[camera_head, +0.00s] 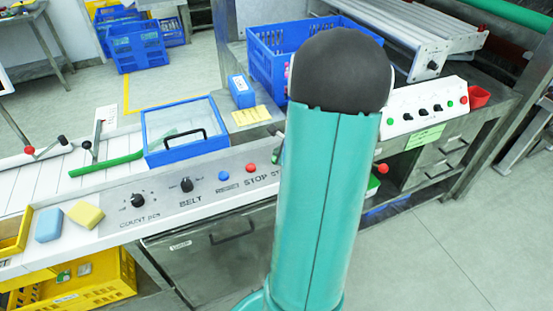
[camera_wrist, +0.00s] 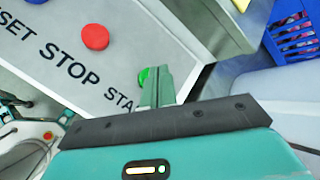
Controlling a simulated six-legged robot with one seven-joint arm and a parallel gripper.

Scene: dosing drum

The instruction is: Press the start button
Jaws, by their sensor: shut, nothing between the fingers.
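The green start button (camera_wrist: 143,77) shows in the wrist view on the grey panel (camera_wrist: 60,75), above the partly covered label "STA". My gripper (camera_wrist: 156,84) is shut and empty, with its teal fingers right beside the button and covering part of it. I cannot tell whether the fingertips touch it. The red stop button (camera_wrist: 95,37) lies to the upper left of it. In the head view the panel (camera_head: 180,213) carries the red stop button (camera_head: 251,168), while my teal arm hides the start button area.
Left along the panel are a blue button (camera_head: 223,175), a belt knob (camera_head: 187,185) and a count knob (camera_head: 138,200). Behind stand a blue-framed clear lid (camera_head: 185,122) and a blue crate (camera_head: 270,45). A white control box (camera_head: 425,107) stands right of my arm.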

